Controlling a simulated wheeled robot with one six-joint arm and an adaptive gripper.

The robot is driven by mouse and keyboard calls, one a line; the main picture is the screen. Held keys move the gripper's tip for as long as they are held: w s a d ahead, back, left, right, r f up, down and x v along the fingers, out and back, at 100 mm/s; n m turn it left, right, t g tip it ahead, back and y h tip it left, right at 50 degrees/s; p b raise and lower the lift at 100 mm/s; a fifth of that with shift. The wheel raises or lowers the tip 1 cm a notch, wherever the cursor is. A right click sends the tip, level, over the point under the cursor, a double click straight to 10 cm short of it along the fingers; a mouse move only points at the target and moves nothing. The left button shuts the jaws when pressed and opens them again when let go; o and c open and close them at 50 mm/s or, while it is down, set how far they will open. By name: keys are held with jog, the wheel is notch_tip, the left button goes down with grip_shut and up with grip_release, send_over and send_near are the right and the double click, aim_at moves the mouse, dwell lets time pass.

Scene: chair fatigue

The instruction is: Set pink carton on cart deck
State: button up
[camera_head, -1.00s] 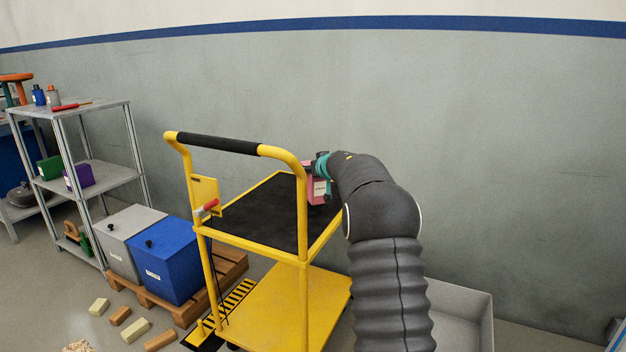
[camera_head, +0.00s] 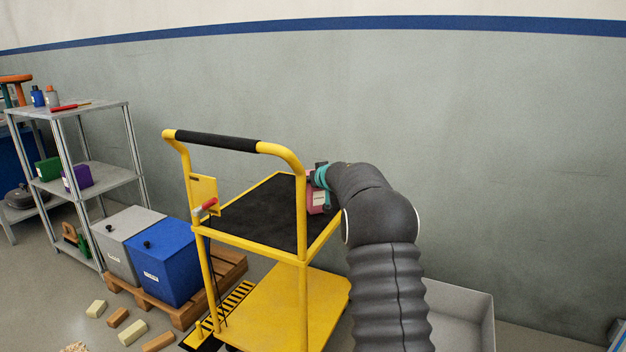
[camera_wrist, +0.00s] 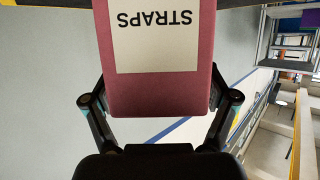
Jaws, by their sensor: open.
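The pink carton (camera_head: 317,201) with a white label is at the right edge of the black-topped upper deck of the yellow cart (camera_head: 262,212). In the wrist view the carton (camera_wrist: 160,92) fills the upper middle, its label reading STRAPS upside down. My gripper (camera_head: 321,177) is at the carton in the head view, partly hidden by my arm. In the wrist view my gripper (camera_wrist: 160,98) is open, one finger on each side of the carton. Whether the carton's base rests fully on the deck cannot be told.
The cart's raised handle (camera_head: 220,143) stands on its near left side. A blue bin (camera_head: 165,262) and a grey bin (camera_head: 122,242) sit on a pallet to the left. A grey shelf (camera_head: 105,178) stands farther left. A grey open tub (camera_head: 462,308) is right of my arm.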

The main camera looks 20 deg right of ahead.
jog(key=shift+s+r, duration=0.15)
jog(key=shift+r, duration=0.05)
jog(key=v, duration=1.1)
jog(key=shift+s, duration=0.35)
jog(key=shift+r, duration=0.2)
jog(key=s+a+r+m+g+h, duration=0.1)
jog(key=s+a+r+h, duration=0.2)
jog(key=s, duration=0.7)
jog(key=s+a+r+m+g+h, duration=0.15)
jog(key=s+r, duration=0.25)
jog(key=s, duration=0.6)
jog(key=s+a+f+g+y, duration=0.1)
jog(key=s+a+f, duration=0.3)
jog(key=s, duration=0.6)
jog(key=s+a+f+n+g+y, duration=0.1)
jog(key=s+a+f, duration=0.4)
jog(key=s, duration=0.5)
jog(key=s+a+f+n+g+y, duration=0.1)
jog(key=s+a+f, duration=0.4)
jog(key=s, duration=0.5)
jog(key=shift+a+f+g+y, duration=0.25)
jog(key=shift+g+y, duration=0.5)
jog(key=shift+g, duration=0.5)
